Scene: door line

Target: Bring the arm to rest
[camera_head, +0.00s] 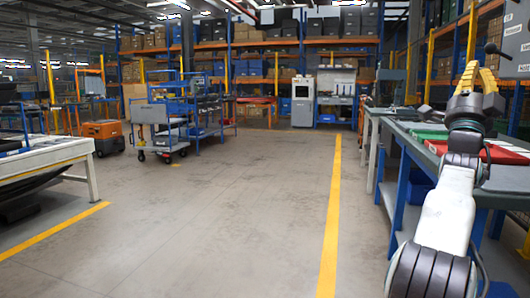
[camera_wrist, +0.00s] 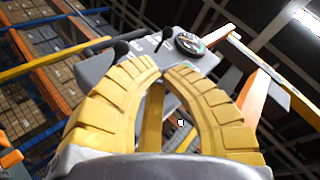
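My gripper (camera_head: 478,70) is raised at the right of the head view, above the workbench (camera_head: 402,140) and apart from it. My arm reaches up to it from the lower right. In the wrist view the two yellow ribbed fingers of my gripper (camera_wrist: 164,71) curve together and their tips meet or nearly meet. Nothing is held between them; background shows through the gap below the tips.
A red case (camera_head: 500,153) and a green item (camera_head: 428,134) lie on the bench beneath my arm. A blue cart (camera_head: 165,125), an orange machine (camera_head: 102,134) and a pale table (camera_head: 60,152) stand to the left. The middle floor is clear, with a yellow line (camera_head: 331,215).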

